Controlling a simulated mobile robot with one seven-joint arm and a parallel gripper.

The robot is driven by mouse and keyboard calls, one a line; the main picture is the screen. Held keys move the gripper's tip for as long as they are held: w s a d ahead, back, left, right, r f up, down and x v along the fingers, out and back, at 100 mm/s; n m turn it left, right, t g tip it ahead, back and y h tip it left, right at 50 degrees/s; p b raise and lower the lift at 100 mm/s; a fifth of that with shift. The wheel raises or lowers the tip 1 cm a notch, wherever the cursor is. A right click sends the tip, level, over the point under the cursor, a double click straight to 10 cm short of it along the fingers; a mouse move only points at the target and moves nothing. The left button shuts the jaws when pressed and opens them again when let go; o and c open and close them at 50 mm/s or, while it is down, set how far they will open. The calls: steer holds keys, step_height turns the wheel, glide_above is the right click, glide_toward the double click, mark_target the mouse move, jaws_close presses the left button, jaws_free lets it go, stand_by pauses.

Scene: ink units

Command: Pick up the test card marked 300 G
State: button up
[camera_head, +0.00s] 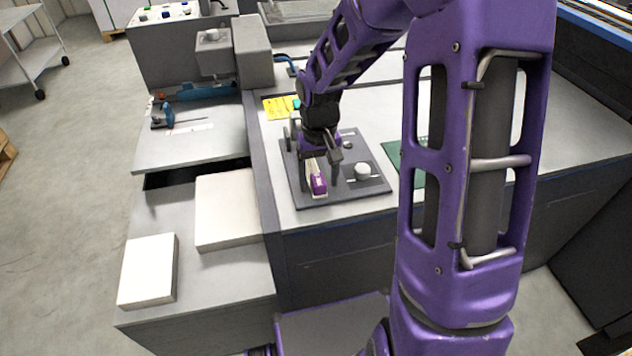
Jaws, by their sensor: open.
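I cannot make out a card marked 300 G; no lettering is readable at this size. A small purple and white piece (318,184) shows at my gripper, over the dark grey board (300,205); I cannot tell what it is. My gripper (320,182) is open, pointing down over the left part of this board. Its dark fingers are low over the board, but I cannot tell whether they touch anything. Yellow cards or labels (274,108), with a teal piece beside them, lie behind the board. My gripper and wrist hide part of the board.
A pale round knob-like piece (362,170) stands on the board's right side. A green mat (393,152) lies partly behind my arm. White paper stacks (227,208) (148,270) sit at the left. A grey machine (252,52) stands behind. Counter in front of the board is clear.

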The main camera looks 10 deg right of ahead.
steer(key=shift+f, duration=0.4)
jaws_close()
